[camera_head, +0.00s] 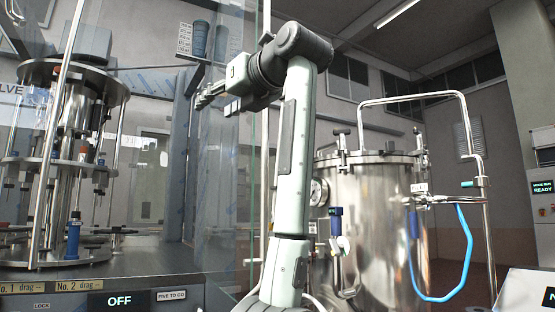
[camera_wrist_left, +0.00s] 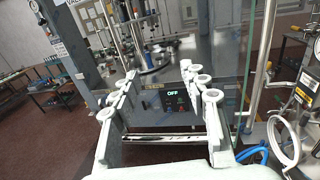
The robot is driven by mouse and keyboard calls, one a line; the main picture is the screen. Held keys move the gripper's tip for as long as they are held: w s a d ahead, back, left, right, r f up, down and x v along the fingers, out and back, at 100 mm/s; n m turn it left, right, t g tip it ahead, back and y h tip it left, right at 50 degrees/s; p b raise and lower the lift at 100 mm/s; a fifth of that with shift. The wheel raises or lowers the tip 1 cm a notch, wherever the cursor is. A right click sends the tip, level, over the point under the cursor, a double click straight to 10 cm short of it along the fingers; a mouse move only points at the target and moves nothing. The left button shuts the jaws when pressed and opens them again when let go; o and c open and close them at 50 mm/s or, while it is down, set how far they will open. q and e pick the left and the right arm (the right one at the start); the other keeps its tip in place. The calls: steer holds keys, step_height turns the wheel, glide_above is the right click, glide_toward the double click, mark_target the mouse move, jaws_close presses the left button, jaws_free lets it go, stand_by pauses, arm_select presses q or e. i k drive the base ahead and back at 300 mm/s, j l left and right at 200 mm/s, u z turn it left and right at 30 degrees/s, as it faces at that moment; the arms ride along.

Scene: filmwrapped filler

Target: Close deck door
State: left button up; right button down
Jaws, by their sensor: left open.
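The deck door looks like a clear glass pane (camera_head: 228,190) with a greenish edge, upright at the right of the filling machine in the head view. A long pale vertical bar (camera_head: 266,130) runs by its edge, partly hidden by my left arm. In the left wrist view, the pane's edge and the bar (camera_wrist_left: 263,60) stand right of the fingers. The pane seems to stand open, but its exact angle is hard to tell. My left gripper (camera_head: 212,98) is open and empty, raised near the pane; its spread fingers (camera_wrist_left: 160,84) show in the wrist view. Touching cannot be told. My right gripper is not in view.
The filling machine's steel carousel (camera_head: 70,160) stands at left above a panel with an OFF display (camera_head: 119,300). A large steel tank (camera_head: 370,215) with a gauge and blue hose (camera_head: 468,255) stands close at right. Shelves (camera_wrist_left: 50,90) stand at far left in the wrist view.

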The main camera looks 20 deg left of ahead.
mark_target(224, 7)
steer(key=i, duration=1.15)
